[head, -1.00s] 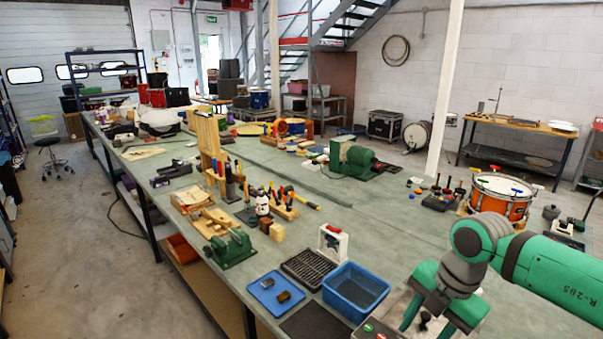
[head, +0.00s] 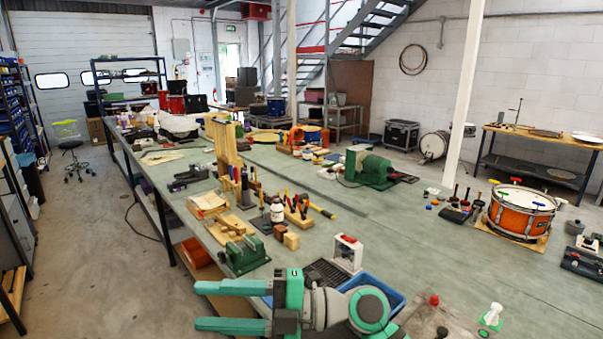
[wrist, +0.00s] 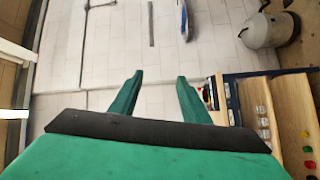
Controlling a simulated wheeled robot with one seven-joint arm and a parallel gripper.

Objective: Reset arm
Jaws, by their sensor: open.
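My gripper (head: 230,306) is in the lower middle of the head view, its two green fingers spread apart and pointing left. Nothing is between them. It is in front of the bench's near edge as seen here, and covers part of the bench. My arm's grey joints hide part of the blue bin (head: 375,286).
The long green-topped bench (head: 420,235) carries a green vise (head: 243,254), a white-framed box (head: 346,253), a black grate (head: 326,273), a green motor unit (head: 368,168) and an orange drum (head: 520,211). Open floor (head: 100,250) lies to the left.

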